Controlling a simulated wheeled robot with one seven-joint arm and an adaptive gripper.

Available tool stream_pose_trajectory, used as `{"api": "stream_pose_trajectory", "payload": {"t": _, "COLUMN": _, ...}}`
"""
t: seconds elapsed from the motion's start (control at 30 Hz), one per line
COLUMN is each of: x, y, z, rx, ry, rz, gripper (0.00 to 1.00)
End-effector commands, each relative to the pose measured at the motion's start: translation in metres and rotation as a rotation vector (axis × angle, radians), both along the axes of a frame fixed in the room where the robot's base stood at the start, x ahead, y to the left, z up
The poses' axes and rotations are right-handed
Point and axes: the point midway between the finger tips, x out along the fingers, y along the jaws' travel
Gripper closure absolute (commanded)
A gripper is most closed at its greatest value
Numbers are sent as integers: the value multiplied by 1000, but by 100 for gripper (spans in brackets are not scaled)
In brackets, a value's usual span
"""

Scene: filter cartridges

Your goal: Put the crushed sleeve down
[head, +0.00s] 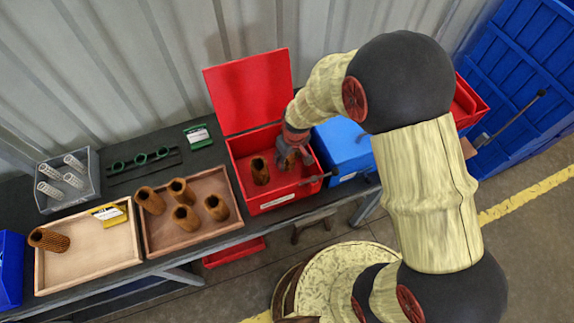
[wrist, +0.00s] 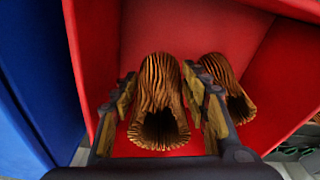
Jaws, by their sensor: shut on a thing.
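My gripper (head: 290,152) reaches down into the open red box (head: 270,206). In the wrist view my gripper (wrist: 160,88) is shut on a brown pleated sleeve (wrist: 158,115), with one finger on each side of it. Its open end faces the camera. I cannot tell whether it touches the box floor. A second brown sleeve (head: 260,171) stands in the box to the left of my gripper in the head view. It also shows in the wrist view (wrist: 229,90), just right of the right finger.
A wooden tray (head: 193,243) holds several brown sleeves. Another tray (head: 85,279) holds one lying sleeve (head: 47,240) and a yellow card (head: 108,212). A grey bin (head: 52,203) holds white cores. The red lid (head: 248,92) stands open behind; a blue box (head: 343,148) is right.

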Motion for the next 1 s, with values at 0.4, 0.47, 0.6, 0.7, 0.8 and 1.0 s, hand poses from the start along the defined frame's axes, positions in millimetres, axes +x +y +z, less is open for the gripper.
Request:
{"api": "stream_pose_trajectory", "payload": {"t": 0.4, "x": 0, "y": 0, "z": -41, "rx": 0, "ry": 0, "rz": -2, "gripper": 82}}
{"api": "stream_pose_trajectory", "payload": {"t": 0.47, "x": 0, "y": 0, "z": -41, "rx": 1, "ry": -1, "rz": -1, "gripper": 82}}
{"api": "stream_pose_trajectory", "payload": {"t": 0.6, "x": 0, "y": 0, "z": -40, "rx": 1, "ry": -1, "rz": -1, "gripper": 82}}
{"api": "stream_pose_trajectory", "payload": {"t": 0.7, "x": 0, "y": 0, "z": -43, "rx": 0, "ry": 0, "rz": -1, "gripper": 82}}
{"api": "stream_pose_trajectory", "payload": {"t": 0.8, "x": 0, "y": 0, "z": -44, "rx": 0, "ry": 0, "rz": -1, "gripper": 52}}
{"api": "stream_pose_trajectory", "payload": {"t": 1.0, "x": 0, "y": 0, "z": -43, "rx": 0, "ry": 0, "rz": -1, "gripper": 41}}
